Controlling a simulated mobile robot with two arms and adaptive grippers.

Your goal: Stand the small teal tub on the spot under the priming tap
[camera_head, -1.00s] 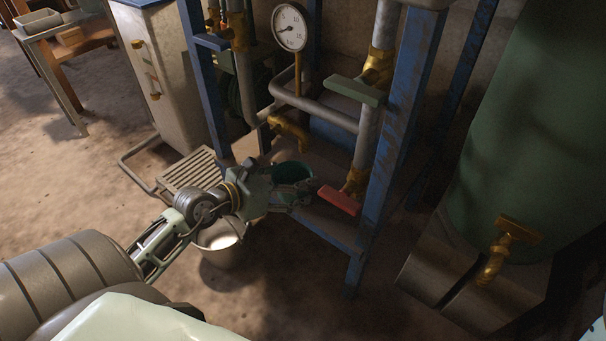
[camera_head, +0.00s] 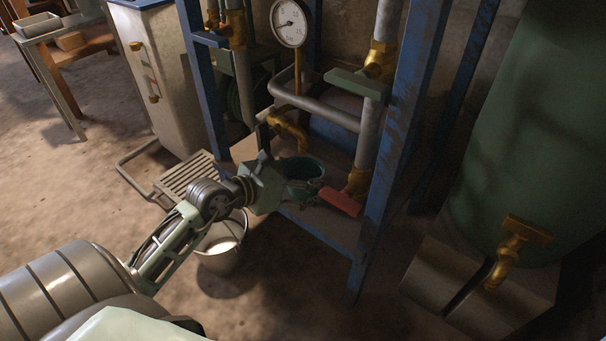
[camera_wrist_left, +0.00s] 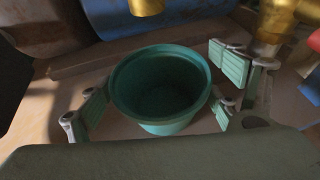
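The small teal tub (camera_head: 303,167) stands upright and looks empty on the low shelf of the blue frame. It also shows in the left wrist view (camera_wrist_left: 162,88). A brass tap (camera_head: 288,130) hangs above and slightly left of the tub in the head view; its end shows above the tub's far rim in the left wrist view (camera_wrist_left: 147,5). My left gripper (camera_head: 300,190) is open, its green finger pads on either side of the tub with gaps visible (camera_wrist_left: 158,112). No spot marking is visible under the tub. My right gripper is out of view.
A red-handled valve (camera_head: 341,201) is close right of the gripper. A metal bucket (camera_head: 220,245) is on the floor below my left arm. A green-handled valve (camera_head: 356,85) and gauge (camera_head: 289,23) are above.

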